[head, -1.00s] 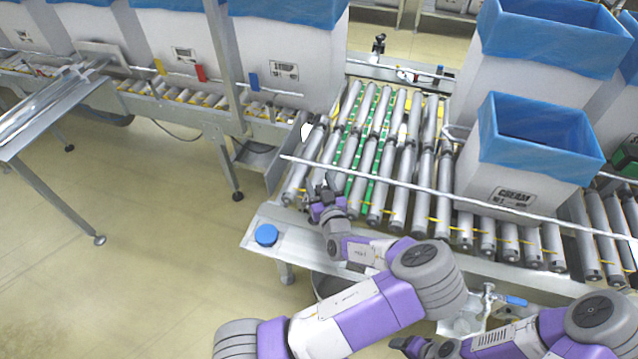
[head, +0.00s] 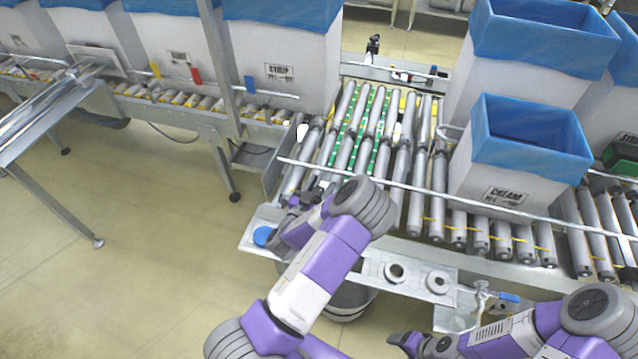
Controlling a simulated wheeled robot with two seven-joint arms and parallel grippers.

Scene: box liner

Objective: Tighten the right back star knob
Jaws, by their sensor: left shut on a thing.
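My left gripper (head: 300,198) is at the near edge of the roller conveyor, by the left part of the near guide rail (head: 400,187). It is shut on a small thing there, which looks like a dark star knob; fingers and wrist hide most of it. A black knob-like fitting (head: 374,44) stands upright at the conveyor's far side, away from both grippers. My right gripper (head: 408,344) hangs low at the bottom edge, away from the conveyor; its jaw opening is too unclear to tell.
A blue-lined white box (head: 520,170) stands on the rollers at right, with larger lined boxes behind. A blue round cap (head: 263,236) sits on the near metal ledge beside my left wrist. A blue-handled valve (head: 508,297) is below.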

